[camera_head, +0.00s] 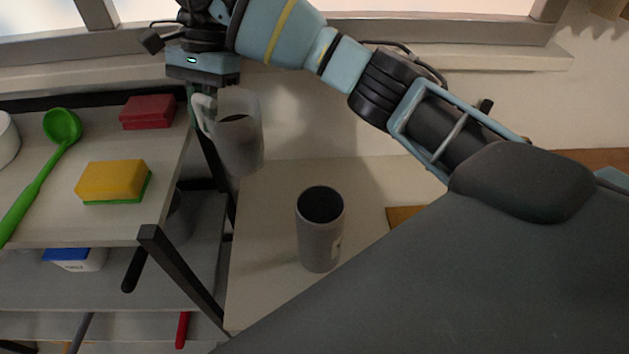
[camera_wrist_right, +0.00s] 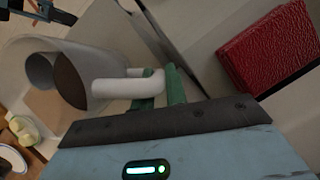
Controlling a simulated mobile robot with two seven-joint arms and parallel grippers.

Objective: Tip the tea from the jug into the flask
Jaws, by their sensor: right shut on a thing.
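The jug (camera_head: 248,152) is pale grey with a loop handle, and dark brown tea shows inside it. My right gripper (camera_head: 194,97) is shut on its handle and holds it in the air, roughly upright. In the right wrist view the green fingers (camera_wrist_right: 164,88) close on the jug's white handle (camera_wrist_right: 122,88). The flask (camera_head: 320,240) is a grey open-topped cylinder standing upright on the pale table, to the right of and lower in the picture than the jug. Its inside looks dark. My left gripper does not show in the head view.
At left, a shelf unit (camera_head: 60,222) carries a green ladle (camera_head: 45,165), a yellow sponge (camera_head: 111,181) and a red block (camera_head: 147,112). Its black frame stands close to the jug. A brown flat piece (camera_head: 402,216) lies right of the flask. The table around the flask is otherwise mostly clear.

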